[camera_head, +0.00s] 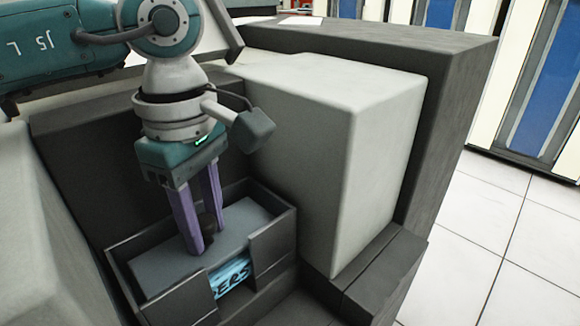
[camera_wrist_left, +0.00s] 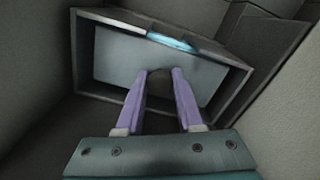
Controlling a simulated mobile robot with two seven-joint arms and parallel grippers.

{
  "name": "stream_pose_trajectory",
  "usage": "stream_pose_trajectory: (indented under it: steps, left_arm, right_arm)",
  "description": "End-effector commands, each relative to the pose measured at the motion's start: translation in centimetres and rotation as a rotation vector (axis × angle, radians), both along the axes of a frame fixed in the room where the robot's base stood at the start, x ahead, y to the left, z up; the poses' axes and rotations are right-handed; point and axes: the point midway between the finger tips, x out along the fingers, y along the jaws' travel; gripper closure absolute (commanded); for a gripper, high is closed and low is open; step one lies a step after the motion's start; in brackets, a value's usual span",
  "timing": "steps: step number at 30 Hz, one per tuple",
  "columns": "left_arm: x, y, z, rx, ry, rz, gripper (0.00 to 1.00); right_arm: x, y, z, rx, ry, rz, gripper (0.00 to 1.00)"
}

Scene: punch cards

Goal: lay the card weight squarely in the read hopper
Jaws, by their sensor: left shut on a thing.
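The card weight (camera_head: 175,269) is a flat blue-grey plate with a dark knob. My left gripper (camera_head: 204,245) has its two purple fingers shut on the knob, pointing down. The plate sits within the walls of the read hopper (camera_head: 277,246), a dark open box with a notched front. In the left wrist view the card weight (camera_wrist_left: 118,56) lies roughly in line with the hopper walls (camera_wrist_left: 232,97), with a dark gap along the near side. My left gripper (camera_wrist_left: 163,92) hides part of the plate. Whether its underside touches anything is hidden. My right gripper is not in view.
A bright blue lettered surface (camera_head: 230,277) shows through the hopper's front notch. A large pale grey block (camera_head: 330,130) stands close on the right, and a dark machine wall rises behind. Open tiled floor (camera_head: 500,250) lies to the right.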

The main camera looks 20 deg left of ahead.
Motion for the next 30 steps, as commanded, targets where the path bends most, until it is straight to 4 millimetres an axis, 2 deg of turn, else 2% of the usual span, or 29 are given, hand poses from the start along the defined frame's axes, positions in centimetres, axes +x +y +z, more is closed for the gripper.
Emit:
stream_pose_trajectory:
  steps: [2,3,11,20,23,30]
  left_arm:
    - [0.1,0.0,0.1,0.0,-0.002,0.0,1.0]
    - [0.1,0.0,0.1,0.0,-0.002,0.0,0.59]
    - [0.0,0.0,0.1,0.0,-0.001,0.0,0.3]
    - [0.0,0.0,0.2,0.0,0.0,0.0,0.29]
    - [0.1,0.0,1.4,0.001,-0.003,0.0,0.29]
    - [0.1,0.0,6.4,0.0,-0.006,-0.001,0.29]
  right_arm:
    - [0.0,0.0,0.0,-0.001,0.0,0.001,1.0]
    - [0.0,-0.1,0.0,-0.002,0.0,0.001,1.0]
    - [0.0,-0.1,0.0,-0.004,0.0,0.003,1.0]
    - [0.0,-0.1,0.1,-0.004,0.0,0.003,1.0]
    - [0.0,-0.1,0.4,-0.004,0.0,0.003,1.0]
    - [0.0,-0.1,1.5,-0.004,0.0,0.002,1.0]
